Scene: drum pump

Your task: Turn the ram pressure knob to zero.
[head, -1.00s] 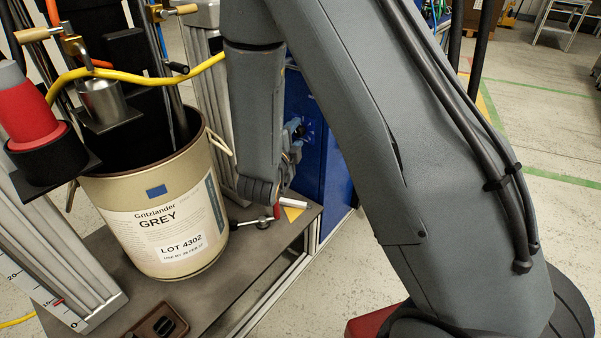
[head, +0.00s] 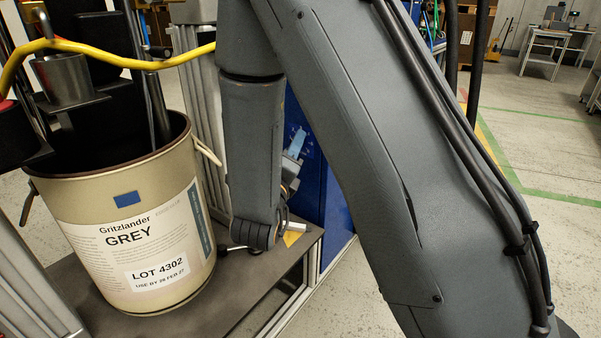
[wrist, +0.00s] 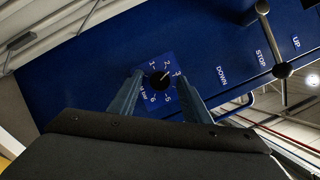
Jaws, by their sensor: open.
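In the wrist view, the round black knob (wrist: 160,79) sits on a small blue dial plate with white numbers, on a dark blue panel (wrist: 90,75). A pale mark on the knob points to the upper right, roughly toward the 3. My gripper (wrist: 159,74) is open, with one finger to the left and one to the right of the knob. Whether either finger touches it I cannot tell. In the head view, the blue panel's cabinet (head: 335,200) is partly hidden by my arm; the knob is hidden there.
A lever with a ball end (wrist: 281,70) stands to the right of the dial, near the labels DOWN, STOP and UP. In the head view, a beige drum (head: 130,250) stands on the grey platform (head: 240,285) left of my arm. A yellow hose (head: 120,65) crosses above it.

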